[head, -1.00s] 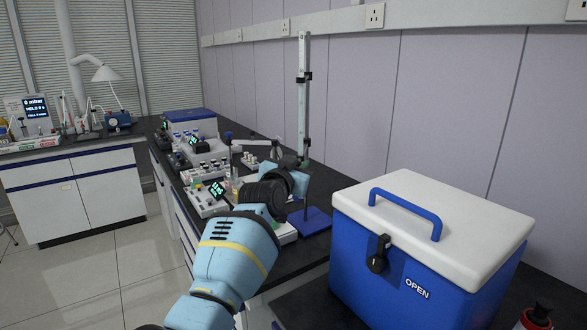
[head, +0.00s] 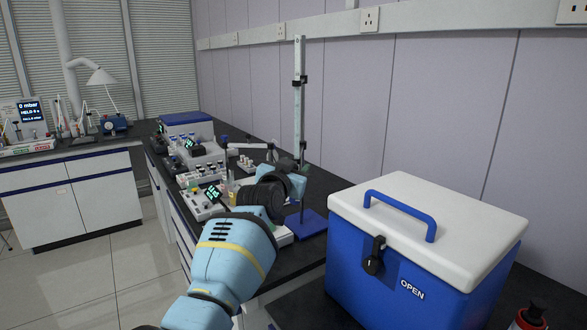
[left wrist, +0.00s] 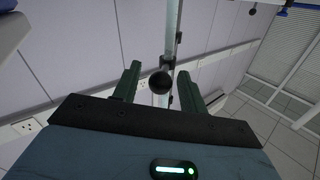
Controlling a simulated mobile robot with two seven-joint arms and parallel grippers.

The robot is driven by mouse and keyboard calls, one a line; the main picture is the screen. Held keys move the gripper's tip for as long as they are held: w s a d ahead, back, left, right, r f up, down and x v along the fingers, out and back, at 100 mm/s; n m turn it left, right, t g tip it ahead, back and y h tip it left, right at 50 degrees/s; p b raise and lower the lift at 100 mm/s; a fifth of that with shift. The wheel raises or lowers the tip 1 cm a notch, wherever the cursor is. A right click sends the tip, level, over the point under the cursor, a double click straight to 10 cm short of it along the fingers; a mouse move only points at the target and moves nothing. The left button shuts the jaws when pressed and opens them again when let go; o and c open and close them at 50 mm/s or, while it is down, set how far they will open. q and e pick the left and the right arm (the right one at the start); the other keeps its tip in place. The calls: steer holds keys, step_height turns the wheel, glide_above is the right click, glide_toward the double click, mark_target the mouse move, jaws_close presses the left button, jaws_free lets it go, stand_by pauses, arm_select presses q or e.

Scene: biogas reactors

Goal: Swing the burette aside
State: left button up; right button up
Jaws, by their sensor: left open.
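The burette (head: 299,105) is a tall, pale upright tube held by dark clamps above a blue stand base (head: 308,224) on the dark bench. My left gripper (head: 297,172) is at the lower part of the stand, its fingers mostly hidden by my own wrist. In the left wrist view, my left gripper (left wrist: 159,72) is open. A round black knob (left wrist: 160,83) shows between its fingers, with the tube (left wrist: 172,45) behind it. I cannot tell whether the fingers touch the knob. My right gripper is not in view.
A blue cooler box (head: 425,245) with a white lid stands at the front right. Several vials and small instruments (head: 205,200) crowd the bench left of the stand. The wall (head: 430,110) runs close behind the stand. Open floor (head: 115,275) lies at the left.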

arm_select(q)
steer(key=shift+s, duration=0.15)
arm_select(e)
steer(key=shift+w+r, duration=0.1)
arm_select(q)
steer(key=p+v, duration=0.2)
steer(key=v, duration=0.5)
steer(key=shift+s+p, duration=0.25)
steer(key=shift+p, duration=0.05)
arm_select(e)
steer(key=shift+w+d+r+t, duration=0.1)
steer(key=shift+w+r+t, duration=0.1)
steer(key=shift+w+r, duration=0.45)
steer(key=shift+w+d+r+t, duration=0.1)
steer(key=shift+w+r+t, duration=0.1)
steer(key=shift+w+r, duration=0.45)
arm_select(q)
steer(key=shift+a, duration=0.1)
steer(key=shift+c, duration=0.2)
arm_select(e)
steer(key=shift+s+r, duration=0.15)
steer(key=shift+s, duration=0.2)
